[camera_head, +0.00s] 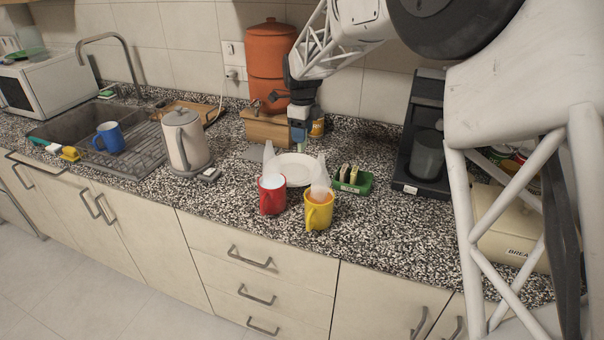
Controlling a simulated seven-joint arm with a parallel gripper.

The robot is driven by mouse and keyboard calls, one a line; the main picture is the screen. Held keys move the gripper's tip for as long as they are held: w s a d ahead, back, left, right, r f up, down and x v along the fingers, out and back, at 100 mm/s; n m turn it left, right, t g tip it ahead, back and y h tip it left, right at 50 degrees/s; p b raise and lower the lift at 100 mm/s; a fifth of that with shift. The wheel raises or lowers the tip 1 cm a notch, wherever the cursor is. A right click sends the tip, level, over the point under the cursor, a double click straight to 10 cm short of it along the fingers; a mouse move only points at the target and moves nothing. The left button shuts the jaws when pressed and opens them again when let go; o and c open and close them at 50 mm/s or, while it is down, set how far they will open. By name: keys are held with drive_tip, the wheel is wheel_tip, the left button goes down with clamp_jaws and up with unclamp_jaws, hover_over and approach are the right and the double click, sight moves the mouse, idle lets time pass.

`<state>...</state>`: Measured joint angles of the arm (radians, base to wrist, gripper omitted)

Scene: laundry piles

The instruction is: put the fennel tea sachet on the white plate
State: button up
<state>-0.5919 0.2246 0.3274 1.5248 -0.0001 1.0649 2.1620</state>
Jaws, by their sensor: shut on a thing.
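The white plate (296,165) lies on the speckled counter behind the red and yellow mugs. My gripper (299,143) points down above the back of the plate. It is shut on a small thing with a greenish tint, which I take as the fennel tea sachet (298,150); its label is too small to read. The held thing seems apart from the plate, but the gap is hard to judge. A green box (352,187) with several other sachets stands right of the plate.
A red mug (271,196) and a yellow mug (318,212) stand in front of the plate. A kettle (184,140) is to the left. An orange water filter (267,70) on a wooden stand is behind. A coffee machine (408,185) and bread bin (510,225) stand at right.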

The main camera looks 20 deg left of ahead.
drive_tip(key=shift+w+a+f, duration=0.35)
drive_tip(key=shift+w+a, duration=0.1)
drive_tip(key=shift+w, duration=0.2)
drive_tip(key=shift+f, duration=0.1)
drive_tip(key=shift+f, duration=2.45)
drive_tip(key=shift+f, duration=2.45)
drive_tip(key=shift+f, duration=0.15)
drive_tip(key=o, duration=0.9)
